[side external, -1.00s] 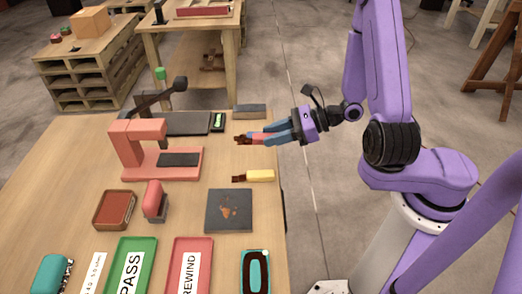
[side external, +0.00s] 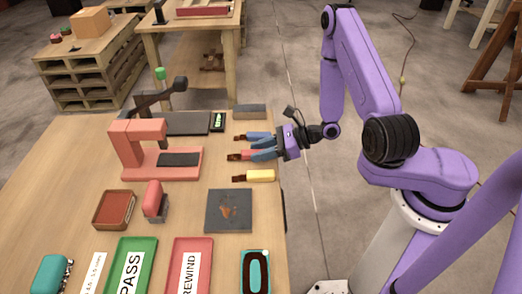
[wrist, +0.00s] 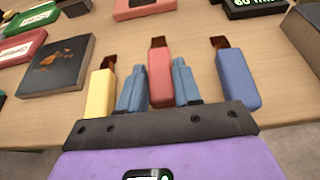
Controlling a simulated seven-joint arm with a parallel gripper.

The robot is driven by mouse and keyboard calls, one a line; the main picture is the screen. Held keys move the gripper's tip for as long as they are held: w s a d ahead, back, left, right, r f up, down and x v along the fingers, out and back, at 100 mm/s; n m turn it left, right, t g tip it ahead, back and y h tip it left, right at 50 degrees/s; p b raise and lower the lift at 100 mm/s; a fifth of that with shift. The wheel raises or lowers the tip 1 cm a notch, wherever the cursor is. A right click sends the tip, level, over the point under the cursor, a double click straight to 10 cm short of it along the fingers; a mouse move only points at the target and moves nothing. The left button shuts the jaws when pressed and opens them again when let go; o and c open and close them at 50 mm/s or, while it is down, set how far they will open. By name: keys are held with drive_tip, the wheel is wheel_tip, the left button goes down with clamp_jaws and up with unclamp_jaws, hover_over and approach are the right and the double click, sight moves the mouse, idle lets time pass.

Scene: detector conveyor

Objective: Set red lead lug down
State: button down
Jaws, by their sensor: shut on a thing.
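The red lead lug (side external: 245,156) has a dark brown tip pointing left in the side view. My gripper (side external: 257,150) is shut on it at the right edge of the wooden table. In the wrist view the red lug (wrist: 161,77) sits between my two blue fingers, tip pointing away. It is low, at about table height; I cannot tell if it touches the surface. A blue lug (side external: 256,136) lies behind it and a yellow lug (side external: 262,176) lies in front, roughly parallel. The wrist view shows the yellow lug (wrist: 101,95) left and the blue lug (wrist: 238,80) right.
A dark square plate (side external: 229,211) lies in front of the yellow lug. A red C-shaped fixture (side external: 135,150) stands to the left. A grey block (side external: 250,111) lies behind the blue lug. Green PASS (side external: 145,246) and red REWIND (side external: 205,245) trays are nearer the camera.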

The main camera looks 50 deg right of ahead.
drive_tip(key=shift+f, duration=0.2)
drive_tip(key=c, duration=0.8)
unclamp_jaws()
